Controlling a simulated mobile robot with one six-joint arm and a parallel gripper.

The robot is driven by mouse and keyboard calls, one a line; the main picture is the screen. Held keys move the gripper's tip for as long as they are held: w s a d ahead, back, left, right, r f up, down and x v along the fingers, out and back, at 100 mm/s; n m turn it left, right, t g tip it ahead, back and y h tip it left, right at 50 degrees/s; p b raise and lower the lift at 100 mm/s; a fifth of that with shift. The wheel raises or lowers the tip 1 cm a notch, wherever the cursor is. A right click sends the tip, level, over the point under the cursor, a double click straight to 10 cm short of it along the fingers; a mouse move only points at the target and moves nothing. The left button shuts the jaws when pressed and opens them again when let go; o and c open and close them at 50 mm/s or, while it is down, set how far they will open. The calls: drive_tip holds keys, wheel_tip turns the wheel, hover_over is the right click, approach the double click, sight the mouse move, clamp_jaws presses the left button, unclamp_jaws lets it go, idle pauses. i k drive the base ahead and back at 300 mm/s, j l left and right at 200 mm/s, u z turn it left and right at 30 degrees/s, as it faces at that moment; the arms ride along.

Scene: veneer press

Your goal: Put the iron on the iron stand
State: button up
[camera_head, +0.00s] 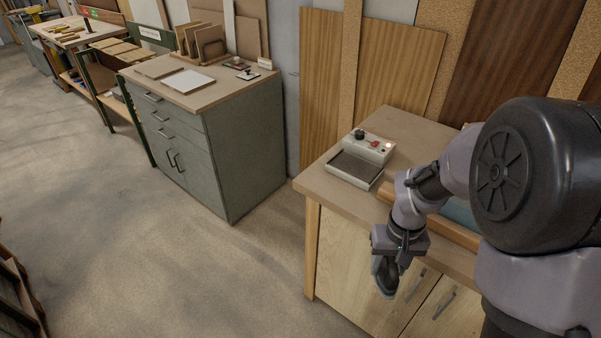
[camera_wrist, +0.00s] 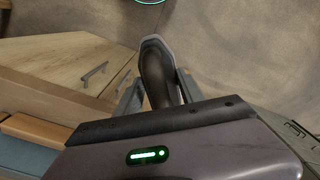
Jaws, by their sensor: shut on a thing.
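My gripper (camera_head: 390,262) hangs in front of the wooden cabinet, below the worktop's front edge. It is shut on the iron (camera_head: 386,280), a dark body with a grey edge that points down. In the wrist view the iron (camera_wrist: 156,68) sits between the two fingers (camera_wrist: 158,92), and my gripper's body hides its near end. The iron stand appears to be the pale box with a dark recessed plate (camera_head: 355,167) on the worktop, with a black knob and a red control at its back. The stand is empty and lies up and left of my gripper.
The worktop (camera_head: 330,178) has bare room around the stand. A wooden-edged blue surface (camera_head: 460,212) lies right of it, partly behind my arm. Veneer sheets (camera_head: 400,60) lean behind. A grey drawer cabinet (camera_head: 250,150) stands left, with open floor (camera_head: 180,270) in front.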

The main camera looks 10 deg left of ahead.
sight(355, 165)
drive_tip(key=i+j+u, duration=0.35)
drive_tip(key=j, duration=0.2)
drive_tip(key=i+j+u, duration=0.4)
drive_tip(key=i+j+z, duration=0.15)
drive_tip(key=i+z, duration=0.25)
drive_tip(key=i+j+z, duration=0.15)
drive_tip(key=z, duration=0.25)
drive_tip(key=i+j+z, duration=0.2)
drive_tip(key=j+z, duration=0.25)
drive_tip(key=i+l, duration=0.1)
drive_tip(key=l, duration=0.4)
drive_tip(key=i, duration=0.05)
